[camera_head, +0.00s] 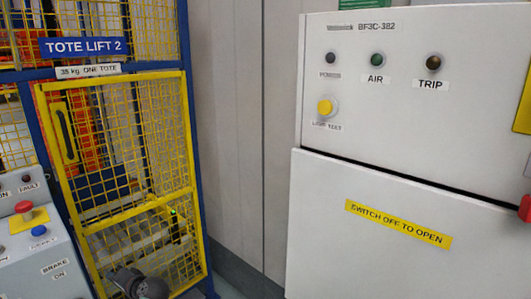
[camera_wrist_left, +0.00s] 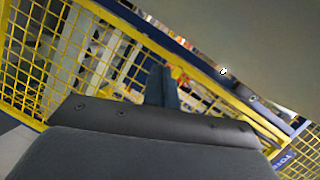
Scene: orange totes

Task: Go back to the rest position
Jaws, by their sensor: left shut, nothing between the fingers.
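My left gripper (camera_wrist_left: 163,88) shows in the left wrist view as dark fingers beyond the grey wrist housing. The fingers are together and nothing is between them. Yellow mesh and a blue frame lie beyond them. In the head view, a dark rounded part of my left arm shows at the bottom left, in front of the lower yellow mesh gate (camera_head: 120,160); the fingertips are hard to make out there. My right gripper is in neither view.
The tote lift has a blue post (camera_head: 190,130) and a blue sign (camera_head: 84,47) reading TOTE LIFT 2. A grey control box (camera_head: 40,262) with red and blue buttons stands at the left. A white cabinet (camera_head: 400,200) fills the right. A grey wall (camera_head: 235,120) is between.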

